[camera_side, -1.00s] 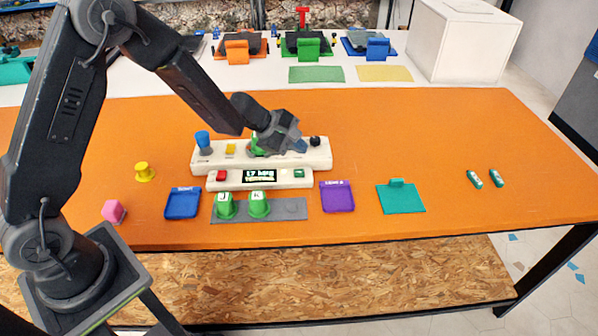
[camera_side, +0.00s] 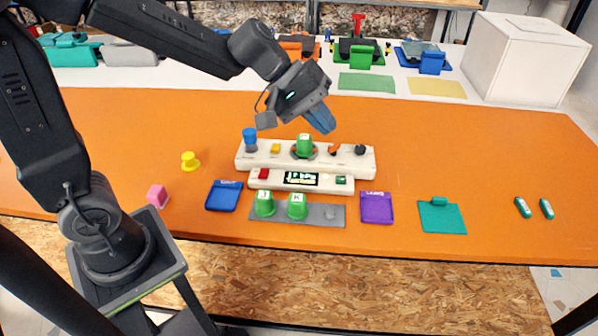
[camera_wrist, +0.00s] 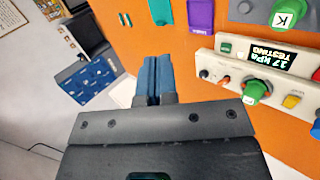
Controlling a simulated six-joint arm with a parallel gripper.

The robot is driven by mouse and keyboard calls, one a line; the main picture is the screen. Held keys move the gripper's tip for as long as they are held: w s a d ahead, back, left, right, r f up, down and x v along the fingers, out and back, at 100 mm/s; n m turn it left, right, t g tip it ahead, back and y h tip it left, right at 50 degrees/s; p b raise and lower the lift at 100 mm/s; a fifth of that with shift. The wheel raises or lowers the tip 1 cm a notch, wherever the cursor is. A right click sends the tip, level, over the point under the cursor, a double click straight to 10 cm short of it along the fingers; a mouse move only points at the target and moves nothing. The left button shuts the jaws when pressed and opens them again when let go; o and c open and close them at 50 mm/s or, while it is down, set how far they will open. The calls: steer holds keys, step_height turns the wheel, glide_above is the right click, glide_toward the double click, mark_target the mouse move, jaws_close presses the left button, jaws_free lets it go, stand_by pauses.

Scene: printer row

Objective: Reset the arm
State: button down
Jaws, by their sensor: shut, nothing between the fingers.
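My gripper (camera_side: 320,118) is above and behind the white control panel (camera_side: 361,166) in the side view. Its blue fingers point down and to the right, shut together with nothing between them, and are clear of the panel. In the wrist view the gripper's fingers (camera_wrist: 154,78) lie side by side over the orange table. A green cup (camera_side: 305,146) sits on the panel, in a round seat, between a yellow button and dark knobs. It also shows in the wrist view (camera_wrist: 256,90).
In front of the panel are a lit display unit (camera_side: 301,181), a grey strip (camera_side: 326,215) with two green cups, and blue (camera_side: 223,196), purple (camera_side: 376,208) and teal (camera_side: 442,217) trays. A pink cube (camera_side: 157,196) and yellow knob (camera_side: 190,161) stand left. A white box (camera_side: 523,62) stands back right.

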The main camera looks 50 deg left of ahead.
steer(key=s+a+r+m+y, duration=0.1)
steer(key=s+a+m+y, duration=0.2)
steer(key=s, duration=0.6)
steer(key=s+a+r+m+y, duration=0.1)
steer(key=s+a+m+y, duration=0.2)
steer(key=s, duration=0.6)
steer(key=shift+a+m+y, duration=0.4)
steer(key=shift+a+m, duration=0.15)
steer(key=shift+m, duration=0.35)
